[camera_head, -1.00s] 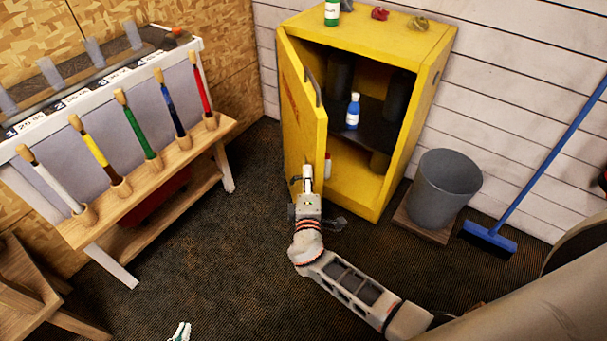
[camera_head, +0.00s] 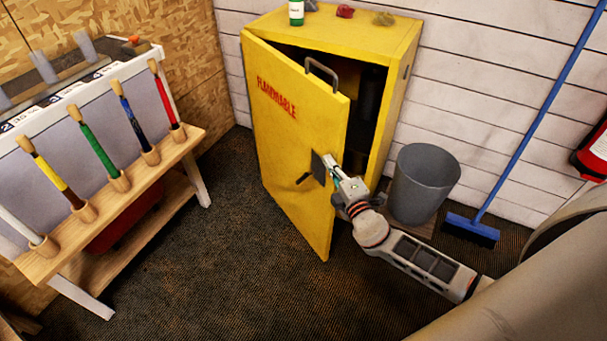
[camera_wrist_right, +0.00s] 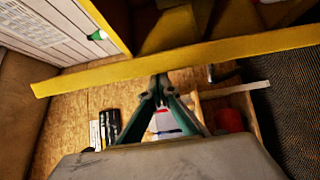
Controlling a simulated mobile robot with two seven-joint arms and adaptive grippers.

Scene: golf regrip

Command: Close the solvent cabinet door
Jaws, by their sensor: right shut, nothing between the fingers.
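The yellow solvent cabinet (camera_head: 385,45) stands against the white wall. Its door (camera_head: 290,150), lettered FLAMMABLE, is ajar, with a dark gap along its right side. A grey bar handle (camera_head: 322,72) sits near the door's top right. My right gripper (camera_head: 328,162) is shut and empty, its tips at the door's free edge about halfway down. In the right wrist view the door's yellow edge (camera_wrist_right: 230,53) crosses just beyond the closed fingers (camera_wrist_right: 160,80); I cannot tell whether they touch. My left gripper is out of view.
A grey bin (camera_head: 425,180) stands right of the cabinet, close to my right arm. A blue broom (camera_head: 470,228) leans beyond it. Floor before the door is clear.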

